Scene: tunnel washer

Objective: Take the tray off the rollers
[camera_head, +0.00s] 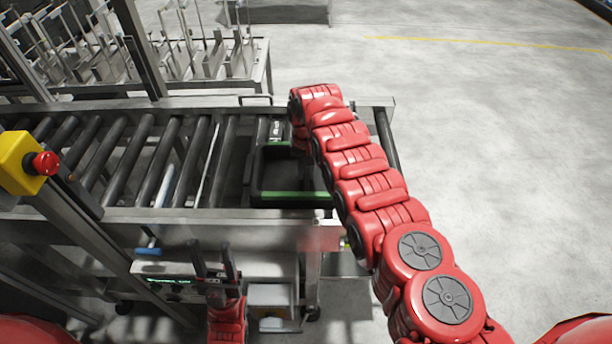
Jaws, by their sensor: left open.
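A dark tray (292,196) with green edging sits at the right end of the roller conveyor (140,160). Its front rim and dark inside show, and its right part is hidden behind my red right arm. The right arm reaches from the lower right over the tray, its wrist above the tray's far right part. A small dark grey piece by that wrist may be my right gripper (277,131); its fingers cannot be made out. My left gripper (214,262) is open and empty, in front of the conveyor and apart from the tray, fingers pointing away from me.
A yellow box with a red emergency button (45,163) stands at the conveyor's left front. A metal rack with upright rods (200,50) is behind the conveyor. A lit panel and a shelf (270,295) are below its front. The concrete floor at right is clear.

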